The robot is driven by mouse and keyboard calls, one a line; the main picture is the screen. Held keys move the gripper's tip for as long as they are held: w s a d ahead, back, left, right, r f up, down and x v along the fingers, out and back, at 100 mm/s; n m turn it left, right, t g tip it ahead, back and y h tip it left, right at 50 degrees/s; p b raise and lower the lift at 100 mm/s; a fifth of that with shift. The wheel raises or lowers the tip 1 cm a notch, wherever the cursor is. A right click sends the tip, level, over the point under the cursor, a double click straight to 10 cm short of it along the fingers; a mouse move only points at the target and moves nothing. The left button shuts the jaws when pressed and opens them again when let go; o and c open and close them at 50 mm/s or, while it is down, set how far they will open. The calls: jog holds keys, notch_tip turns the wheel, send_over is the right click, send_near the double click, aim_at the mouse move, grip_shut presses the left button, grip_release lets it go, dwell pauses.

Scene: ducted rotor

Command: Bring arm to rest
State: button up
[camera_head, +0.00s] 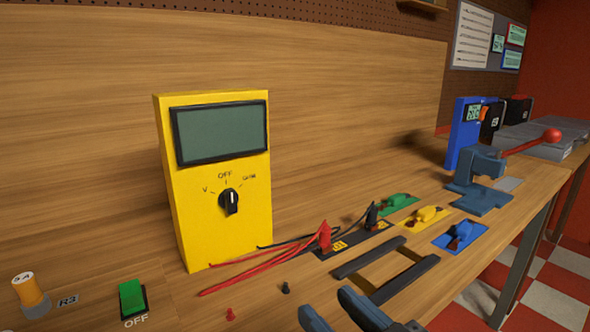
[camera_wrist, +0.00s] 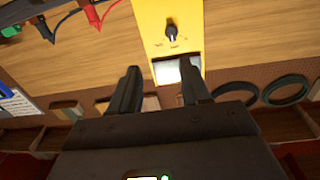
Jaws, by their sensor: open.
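My gripper (camera_head: 336,308) shows at the bottom edge of the head view, its two dark fingers apart with nothing between them. In the wrist view my gripper (camera_wrist: 160,80) is also open and empty, its fingers pointing toward the wooden back panel and the yellow multimeter (camera_wrist: 170,15). The rest of my arm is out of the head view. In the head view the multimeter (camera_head: 222,245) stands upright on the bench, left of my gripper, with its dial at OFF and a blank screen.
Red and black probes (camera_head: 324,238) stand in a dark holder right of the multimeter. A dark rail frame (camera_head: 385,266) lies just beyond my fingers. Green, yellow and blue pads (camera_head: 460,236) and a red-handled press (camera_head: 482,198) stand farther right. An OFF switch (camera_head: 132,298) is at front left.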

jog(key=s+d+f+m+h+p, duration=0.1)
jog(key=s+d+f+m+h, duration=0.45)
jog(key=s+d+f, duration=0.65)
jog(key=s+d+h, duration=0.2)
jog(key=s, duration=0.7)
jog(key=s+d+h+p, duration=0.1)
jog(key=s+d, duration=0.2)
jog(key=s, duration=0.5)
jog(key=shift+s+r+h+p, duration=0.3)
jog(key=shift+s+r+h, duration=0.05)
jog(key=shift+s+r, duration=0.1)
